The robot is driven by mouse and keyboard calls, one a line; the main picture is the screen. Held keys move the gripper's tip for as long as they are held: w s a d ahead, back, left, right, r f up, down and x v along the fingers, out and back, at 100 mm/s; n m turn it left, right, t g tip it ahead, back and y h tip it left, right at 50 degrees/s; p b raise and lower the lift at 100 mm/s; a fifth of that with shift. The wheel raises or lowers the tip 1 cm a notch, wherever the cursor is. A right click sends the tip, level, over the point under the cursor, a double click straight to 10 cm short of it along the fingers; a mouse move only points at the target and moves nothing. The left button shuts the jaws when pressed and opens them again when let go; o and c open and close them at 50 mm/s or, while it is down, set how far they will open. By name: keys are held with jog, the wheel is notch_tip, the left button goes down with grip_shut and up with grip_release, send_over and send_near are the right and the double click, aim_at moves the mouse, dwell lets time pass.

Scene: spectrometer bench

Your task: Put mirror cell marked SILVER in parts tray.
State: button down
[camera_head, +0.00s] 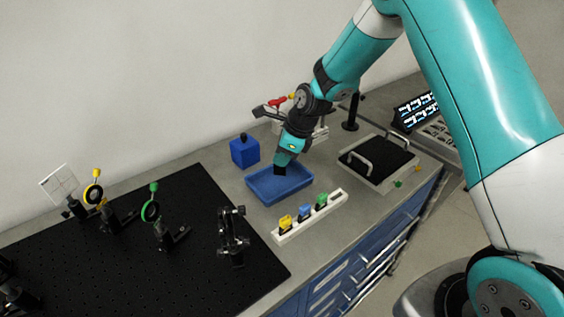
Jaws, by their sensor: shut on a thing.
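The blue parts tray (291,196) lies on the grey bench in the middle of the view. My gripper (281,168) points down over the tray, toward its back half. It is shut on a small dark thing at its tips. This thing is mostly hidden by the gripper, and I cannot read a SILVER mark on it. I cannot tell whether it touches the tray floor or hangs just above it. No other thing shows inside the tray.
A blue box (244,152) with a black knob stands behind the tray. A white rack (309,217) with yellow, blue and green pieces lies in front. A handled plate (379,162) is right. The black breadboard (190,270) at left carries several upright mounts, including a green-ringed one (151,211).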

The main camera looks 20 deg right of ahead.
jog(key=shift+f, duration=1.55)
jog(key=shift+f, duration=0.2)
jog(key=c, duration=1.1)
grip_release()
jog(key=shift+r, duration=0.1)
jog(key=b+v, duration=0.2)
jog(key=v, duration=0.9)
jog(key=s+a+r+n+g, duration=0.1)
jog(key=s+a+r+n, duration=0.35)
jog(key=s+n, duration=0.25)
jog(key=s+a+r+n, duration=0.3)
jog(key=s+r+n, duration=0.2)
jog(key=s+n, duration=0.25)
jog(key=s+a+r+n+g, duration=0.1)
jog(key=s+r+n, duration=0.1)
jog(key=s+n, duration=1.3)
jog(key=shift+s+a+n, duration=0.3)
jog(key=shift+a+n, duration=0.05)
jog(key=shift+n, duration=0.4)
